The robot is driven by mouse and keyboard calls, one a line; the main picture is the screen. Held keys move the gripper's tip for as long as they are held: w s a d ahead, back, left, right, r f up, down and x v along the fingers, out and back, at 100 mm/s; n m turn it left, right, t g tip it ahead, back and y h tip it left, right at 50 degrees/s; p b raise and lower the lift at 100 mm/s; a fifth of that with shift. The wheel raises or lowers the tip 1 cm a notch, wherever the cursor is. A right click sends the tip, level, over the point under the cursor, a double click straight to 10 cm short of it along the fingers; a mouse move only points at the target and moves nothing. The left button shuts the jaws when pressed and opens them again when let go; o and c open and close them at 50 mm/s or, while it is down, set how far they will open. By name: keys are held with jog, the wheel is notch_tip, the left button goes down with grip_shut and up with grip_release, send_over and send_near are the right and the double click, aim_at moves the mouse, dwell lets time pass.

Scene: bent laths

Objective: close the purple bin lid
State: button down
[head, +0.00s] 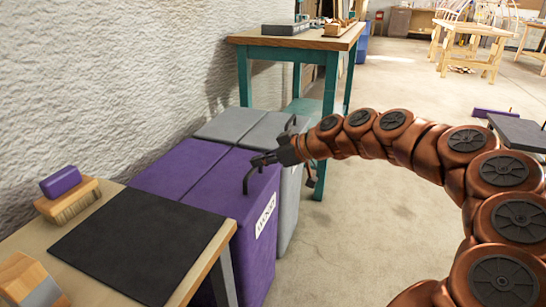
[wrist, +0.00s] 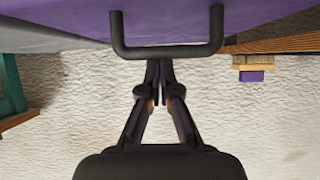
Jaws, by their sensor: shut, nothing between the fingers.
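The purple bin (head: 207,200) stands against the wall beside a grey bin. Its purple lid (head: 187,165) lies flat, about level with the grey bin's top, and I see no gap along its edge. A dark bent handle (head: 246,183) sits at its right front edge. My gripper (head: 258,161) is shut and empty at that handle. In the wrist view the handle (wrist: 168,51) is a dark U-shaped bar on the purple surface, and my closed fingertips (wrist: 159,63) meet or pass behind the bar. I cannot tell whether they touch it.
The grey bin (head: 240,125) stands just behind the purple one. A bench with a black mat (head: 140,245), a brush (head: 68,203) and a purple block (head: 60,182) is at the front left. A teal-legged table (head: 300,40) stands behind.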

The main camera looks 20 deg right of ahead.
jog(key=shift+s+a+f+g, duration=0.1)
jog(key=shift+s+f+g, duration=0.2)
jog(key=shift+f, duration=0.6)
jog(key=shift+s+a+f+g, duration=0.1)
jog(key=shift+s+f+g, duration=0.15)
jog(key=shift+f, duration=0.6)
notch_tip(320, 180, up, 6)
jog(key=d+r+p, duration=0.1)
jog(key=d+p, duration=0.1)
jog(key=t+p, duration=0.1)
jog(key=p, duration=0.1)
send_near(261, 185)
jog(key=shift+w+d+r, duration=0.3)
jog(key=shift+w+d, duration=0.05)
jog(key=shift+d, duration=0.15)
